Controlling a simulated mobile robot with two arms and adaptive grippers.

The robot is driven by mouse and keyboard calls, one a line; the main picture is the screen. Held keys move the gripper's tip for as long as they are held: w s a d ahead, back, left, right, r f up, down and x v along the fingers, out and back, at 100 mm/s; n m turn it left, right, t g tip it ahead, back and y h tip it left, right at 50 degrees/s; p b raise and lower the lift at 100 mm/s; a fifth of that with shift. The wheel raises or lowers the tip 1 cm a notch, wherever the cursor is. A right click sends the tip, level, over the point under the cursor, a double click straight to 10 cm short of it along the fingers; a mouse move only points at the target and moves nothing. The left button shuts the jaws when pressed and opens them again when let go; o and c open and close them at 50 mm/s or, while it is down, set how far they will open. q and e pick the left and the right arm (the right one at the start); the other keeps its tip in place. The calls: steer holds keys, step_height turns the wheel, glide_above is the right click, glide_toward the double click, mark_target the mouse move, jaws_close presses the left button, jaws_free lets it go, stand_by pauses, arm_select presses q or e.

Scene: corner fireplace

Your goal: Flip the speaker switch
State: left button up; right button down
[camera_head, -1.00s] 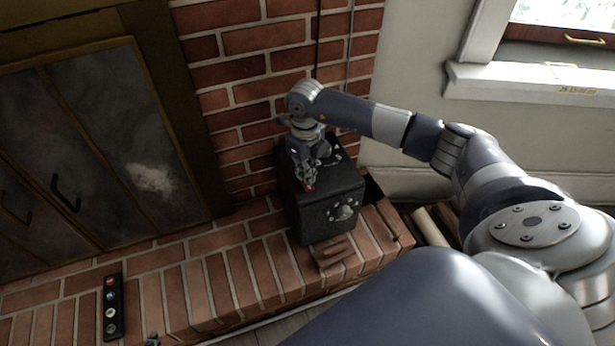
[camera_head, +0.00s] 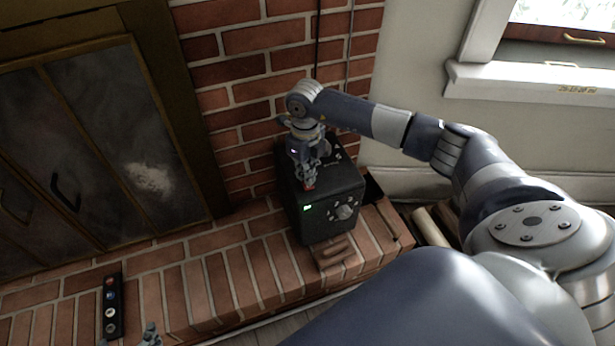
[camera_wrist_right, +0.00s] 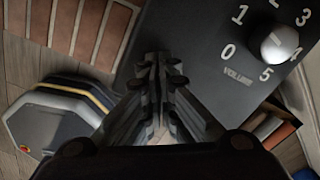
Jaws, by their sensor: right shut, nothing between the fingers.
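The black speaker (camera_head: 345,205) stands on the brick hearth against the brick wall. A small green light (camera_head: 307,208) glows on its front, left of a silver knob (camera_head: 345,212). My right gripper (camera_head: 309,184) points down at the speaker's top front edge, its fingers shut and empty. A small red part (camera_head: 309,187), probably the switch, shows at the fingertips and is mostly hidden by them. In the right wrist view the fingers (camera_wrist_right: 160,66) are together beside the speaker's dark face, with the volume knob (camera_wrist_right: 280,43) to the right. My left gripper (camera_head: 151,335) barely shows at the bottom edge.
A black remote (camera_head: 113,306) lies on the hearth at left. Metal fireplace doors (camera_head: 95,150) stand behind it. A cable (camera_head: 318,45) runs up the wall behind the speaker. Wood pieces (camera_head: 430,226) are right of the hearth.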

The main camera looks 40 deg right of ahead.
arm_select(q)
steer(key=shift+w, duration=0.1)
arm_select(e)
steer(key=shift+s+f, duration=0.1)
steer(key=shift+f, duration=0.05)
steer(key=shift+r, duration=0.2)
steer(key=shift+r+p, duration=0.5)
steer(key=shift+p, duration=0.05)
steer(key=shift+r+p, duration=0.45)
steer(key=shift+r, duration=0.1)
arm_select(q)
steer(key=s+a+g+y+p, duration=0.1)
steer(key=s+a+g+p, duration=0.2)
steer(key=s, duration=0.6)
arm_select(e)
step_height(320, 180, up, 2)
steer(key=shift+r+b, duration=0.25)
steer(key=shift+b, duration=0.25)
steer(key=shift+r+p, duration=0.35)
steer(key=shift+r, duration=0.15)
steer(key=shift+r+p, duration=0.45)
steer(key=shift+r, duration=0.1)
arm_select(q)
step_height(320, 180, down, 8)
steer(key=w+g, duration=0.1)
steer(key=shift+w+d+r+g, duration=0.2)
steer(key=shift+w+d+g, duration=0.15)
steer(key=shift+g, duration=0.05)
